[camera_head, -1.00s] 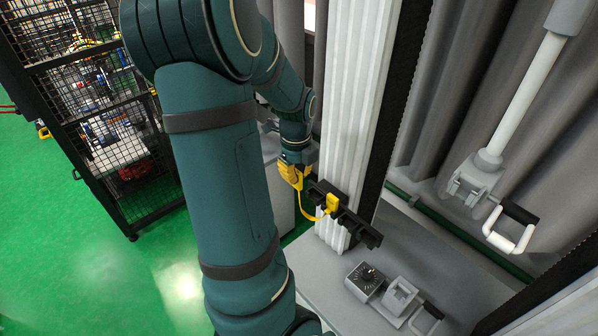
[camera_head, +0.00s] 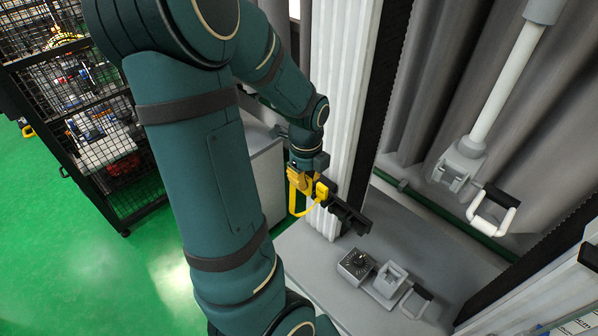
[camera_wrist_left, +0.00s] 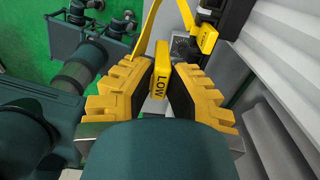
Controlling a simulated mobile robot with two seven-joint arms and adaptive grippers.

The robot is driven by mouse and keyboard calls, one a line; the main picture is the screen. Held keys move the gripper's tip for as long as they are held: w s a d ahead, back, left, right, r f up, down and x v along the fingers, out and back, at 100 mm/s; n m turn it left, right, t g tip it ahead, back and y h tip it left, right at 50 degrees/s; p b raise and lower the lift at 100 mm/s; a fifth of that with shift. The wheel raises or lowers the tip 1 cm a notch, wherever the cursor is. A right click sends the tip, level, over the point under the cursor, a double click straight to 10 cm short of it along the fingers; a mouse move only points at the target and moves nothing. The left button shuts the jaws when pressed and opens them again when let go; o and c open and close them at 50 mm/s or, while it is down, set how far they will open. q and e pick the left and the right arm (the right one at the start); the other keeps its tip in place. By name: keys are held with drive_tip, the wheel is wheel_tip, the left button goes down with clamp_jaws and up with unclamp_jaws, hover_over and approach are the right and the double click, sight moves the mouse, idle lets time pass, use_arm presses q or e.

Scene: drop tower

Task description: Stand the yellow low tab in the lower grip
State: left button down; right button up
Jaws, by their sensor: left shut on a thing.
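My left gripper (camera_head: 299,178) is shut on the yellow low tab, beside the white column. In the left wrist view the tab (camera_wrist_left: 161,78), lettered LOW, stands between the yellow-padded fingers (camera_wrist_left: 158,92). A yellow strap (camera_wrist_left: 152,32) hangs in a loop near it. A second yellow tab (camera_wrist_left: 207,38) sits at the black bracket; it also shows in the head view (camera_head: 321,190). On the base plate, a grey block with an opening (camera_head: 391,279) stands beside a black-handled part (camera_head: 416,301). I cannot tell which part is the lower grip. My right gripper is out of view.
The black bracket (camera_head: 346,213) juts from the white ribbed column (camera_head: 340,90). A dial box (camera_head: 356,263) stands on the grey base plate (camera_head: 310,262). A white rod (camera_head: 503,85) with a grey clamp (camera_head: 460,163) and handle (camera_head: 493,212) hangs at right. A mesh cage stands left.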

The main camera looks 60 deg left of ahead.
use_arm(q)
drive_tip(key=shift+w+d, duration=1.25)
drive_tip(key=shift+d, duration=3.6)
drive_tip(key=shift+w+d, duration=1.25)
drive_tip(key=shift+d, duration=3.6)
drive_tip(key=shift+w+d+f+b, duration=0.45)
drive_tip(key=shift+w+f+b, duration=1.75)
drive_tip(key=shift+f+b, duration=2)
drive_tip(key=shift+w+d+f+b, duration=0.45)
drive_tip(key=shift+w+f+b, duration=1.7)
drive_tip(key=shift+f+b, duration=2)
drive_tip(key=shift+w+d+f+b, duration=0.45)
drive_tip(key=shift+w+f+b, duration=2.25)
drive_tip(key=shift+f, duration=2.45)
drive_tip(key=shift+s+f+b, duration=0.2)
drive_tip(key=shift+s+f, duration=0.05)
drive_tip(key=shift+f, duration=0.45)
drive_tip(key=shift+s+f+b, duration=0.15)
drive_tip(key=shift+s+f, duration=0.1)
drive_tip(key=shift+f, duration=0.4)
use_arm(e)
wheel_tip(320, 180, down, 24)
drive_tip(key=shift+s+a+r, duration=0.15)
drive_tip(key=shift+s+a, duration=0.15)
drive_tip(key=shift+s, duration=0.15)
